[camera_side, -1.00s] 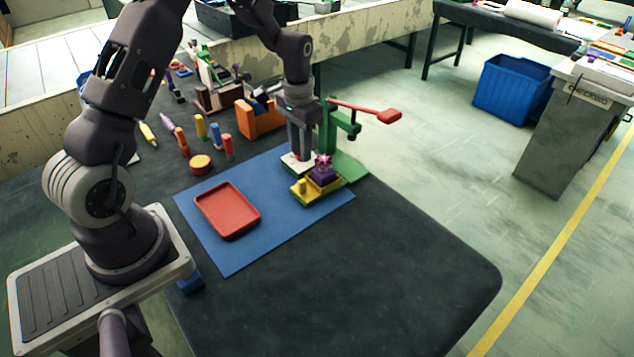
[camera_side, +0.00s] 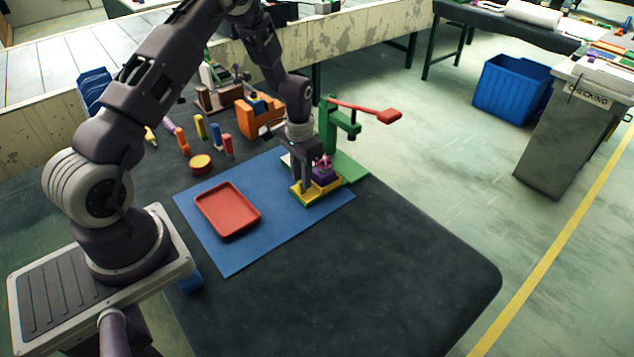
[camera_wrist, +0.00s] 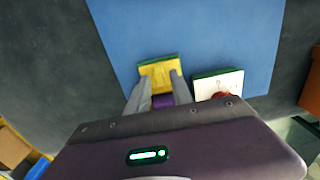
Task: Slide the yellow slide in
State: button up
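The yellow slide (camera_side: 322,193) lies at the foot of the green press (camera_side: 329,130), with a purple block (camera_side: 324,177) and a pink piece (camera_side: 325,161) above it. My gripper (camera_side: 305,186) is down at the slide's near-left end, where its post is hidden behind the fingers. In the wrist view, the fingers (camera_wrist: 160,78) stand apart, with their tips by the yellow slide (camera_wrist: 158,68) and purple (camera_wrist: 162,101) between them. I cannot tell whether they touch the slide. The press's red lever (camera_side: 382,114) sticks out to the right.
A red tray (camera_side: 228,211) lies on the blue mat (camera_side: 240,255), left of the press. A white plate (camera_wrist: 217,85) is close to the right finger in the wrist view. An orange holder (camera_side: 255,120) and several coloured pegs stand behind. The dark table's front is clear.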

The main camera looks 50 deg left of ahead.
aim_at(331, 158)
jog(key=shift+c, duration=0.5)
grip_shut()
jog(key=shift+w+a, duration=0.1)
jog(key=shift+w, duration=4.85)
jog(key=shift+o, duration=0.7)
grip_release()
jog(key=shift+r, duration=0.15)
notch_tip(331, 158, up, 6)
jog(key=shift+f, duration=0.1)
